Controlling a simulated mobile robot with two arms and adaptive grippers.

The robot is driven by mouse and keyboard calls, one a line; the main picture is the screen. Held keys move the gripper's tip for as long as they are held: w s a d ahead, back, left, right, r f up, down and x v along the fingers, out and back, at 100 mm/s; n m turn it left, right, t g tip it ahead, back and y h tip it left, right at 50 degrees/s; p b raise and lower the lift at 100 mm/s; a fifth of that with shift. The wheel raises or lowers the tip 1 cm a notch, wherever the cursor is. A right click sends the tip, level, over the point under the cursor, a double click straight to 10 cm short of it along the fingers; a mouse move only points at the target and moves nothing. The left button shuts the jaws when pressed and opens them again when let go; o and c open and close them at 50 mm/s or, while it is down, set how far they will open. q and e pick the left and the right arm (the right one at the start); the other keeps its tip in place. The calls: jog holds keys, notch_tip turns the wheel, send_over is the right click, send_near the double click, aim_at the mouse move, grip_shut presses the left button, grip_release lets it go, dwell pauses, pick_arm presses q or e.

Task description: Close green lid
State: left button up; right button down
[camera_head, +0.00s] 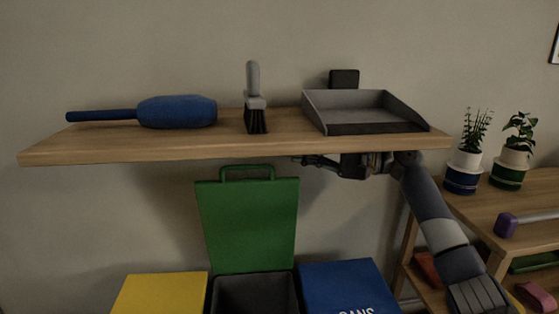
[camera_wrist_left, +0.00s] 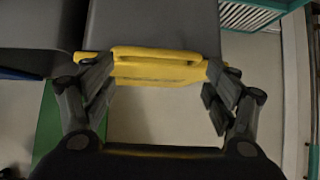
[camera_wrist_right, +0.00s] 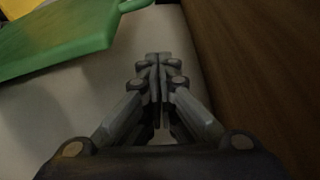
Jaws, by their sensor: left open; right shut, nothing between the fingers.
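The green lid (camera_head: 250,225) stands open and upright behind its dark grey bin (camera_head: 255,290), with its handle loop at the top. My right gripper (camera_head: 299,160) is under the shelf, just right of and above the lid's top edge. In the right wrist view my right gripper (camera_wrist_right: 157,60) is shut and empty, with the green lid (camera_wrist_right: 60,38) apart from it at upper left. My left gripper (camera_wrist_left: 160,75) is open and out of the head view. A yellow edge, likely the yellow lid (camera_wrist_left: 160,66), lies by its fingertips; contact is unclear.
A wooden shelf (camera_head: 180,146) sits close above my right gripper, holding a blue duster (camera_head: 177,111), a brush (camera_head: 254,100) and a dustpan (camera_head: 365,112). Yellow (camera_head: 160,293) and blue (camera_head: 350,284) lids flank the green one. A side table with plants (camera_head: 465,160) stands right.

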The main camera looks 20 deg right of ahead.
pick_arm(q)
jog(key=w+r+t, duration=0.1)
jog(key=r, duration=0.1)
jog(key=w+d+r+t+b, duration=0.1)
jog(key=r, duration=0.1)
jog(key=w+d+r+t+h, duration=0.1)
jog(key=r, duration=0.1)
jog(key=shift+w+t, duration=0.4)
jog(key=shift+w+r+t+h+b, duration=0.2)
jog(key=shift+r+t+h+b, duration=0.15)
jog(key=shift+r, duration=0.25)
pick_arm(e)
jog(key=shift+s+a+f, duration=0.1)
jog(key=shift+a, duration=1.55)
jog(key=shift+s+a+f, duration=0.1)
jog(key=shift+a, duration=1.5)
jog(key=shift+a, duration=0.1)
